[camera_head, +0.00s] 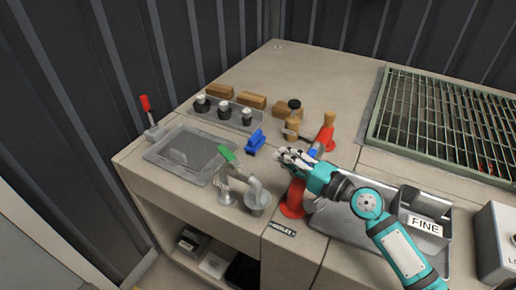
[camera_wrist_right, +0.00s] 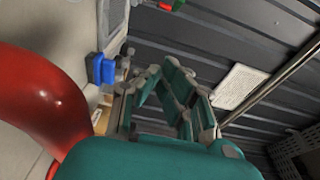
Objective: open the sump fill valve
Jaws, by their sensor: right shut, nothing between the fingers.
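I cannot tell for certain which fitting is the sump fill valve. A green lever handle (camera_head: 226,153) stands above a grey metal pipe fitting (camera_head: 258,195) at the bench front. A blue handle (camera_head: 255,140) lies behind it and also shows in the right wrist view (camera_wrist_right: 100,68). My right gripper (camera_head: 284,156) is shut and empty, above the bench to the right of the green and blue handles, apart from both. Its teal fingers (camera_wrist_right: 168,85) show in the wrist view. My arm hides part of the red pipe (camera_head: 292,198). My left gripper is not in view.
A red lever (camera_head: 145,103) stands at the left bench edge by a grey drain tray (camera_head: 160,152). Behind are a rack of black knobs (camera_head: 224,111), wooden blocks (camera_head: 252,100) and an orange-red nozzle (camera_head: 327,138). A green grate (camera_head: 440,120) and a FINE bin (camera_head: 424,205) are right.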

